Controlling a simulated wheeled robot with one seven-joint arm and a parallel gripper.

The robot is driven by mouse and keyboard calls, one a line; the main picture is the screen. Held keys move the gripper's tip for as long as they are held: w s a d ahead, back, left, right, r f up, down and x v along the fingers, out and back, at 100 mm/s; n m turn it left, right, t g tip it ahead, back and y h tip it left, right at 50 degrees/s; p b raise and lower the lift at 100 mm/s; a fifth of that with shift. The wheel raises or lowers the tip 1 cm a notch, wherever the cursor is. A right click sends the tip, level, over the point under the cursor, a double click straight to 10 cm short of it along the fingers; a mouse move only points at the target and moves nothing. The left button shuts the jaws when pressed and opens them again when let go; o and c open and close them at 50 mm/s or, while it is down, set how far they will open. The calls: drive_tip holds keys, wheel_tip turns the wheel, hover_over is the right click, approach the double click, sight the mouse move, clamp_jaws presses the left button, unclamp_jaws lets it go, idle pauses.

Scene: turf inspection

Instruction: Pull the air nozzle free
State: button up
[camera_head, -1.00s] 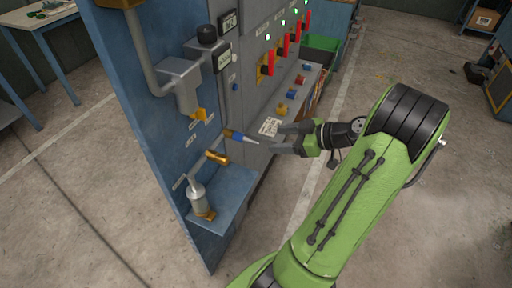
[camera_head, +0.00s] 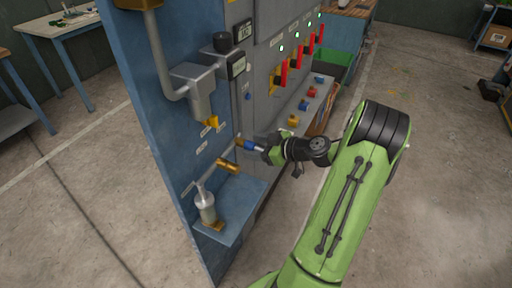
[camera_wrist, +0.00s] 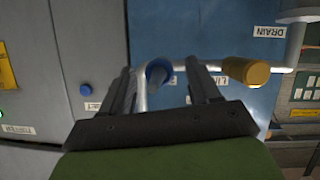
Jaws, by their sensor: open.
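The air nozzle shows as a blue collar (camera_head: 249,145) in the head view, sticking out from the side of the blue and grey panel; its front end is hidden by my gripper. In the wrist view the blue nozzle (camera_wrist: 158,72) lies between my two fingers, with a gap on each side. My gripper (camera_head: 262,149) is open, its fingers reaching around the nozzle from the front. In the wrist view my gripper (camera_wrist: 163,80) points at the panel. I cannot tell whether either finger touches the nozzle.
A brass cylinder (camera_head: 228,165) on a pipe sits left of the nozzle; it is close beside the right finger in the wrist view (camera_wrist: 247,71). A pump-like bottle (camera_head: 206,207) stands on the blue shelf (camera_head: 243,197). Red levers (camera_head: 283,76) and coloured knobs (camera_head: 304,105) lie farther right.

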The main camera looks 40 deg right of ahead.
drive_tip(key=shift+w, duration=0.1)
clamp_jaws()
drive_tip(key=c, duration=0.8)
unclamp_jaws()
drive_tip(key=c, duration=0.3)
drive_tip(key=shift+f, duration=0.1)
drive_tip(key=shift+s+d+b, duration=0.25)
drive_tip(key=shift+s+b, duration=0.15)
drive_tip(key=shift+s, duration=0.4)
drive_tip(key=shift+s+d+b, duration=0.25)
drive_tip(key=shift+s+b, duration=0.15)
drive_tip(key=shift+s, duration=0.35)
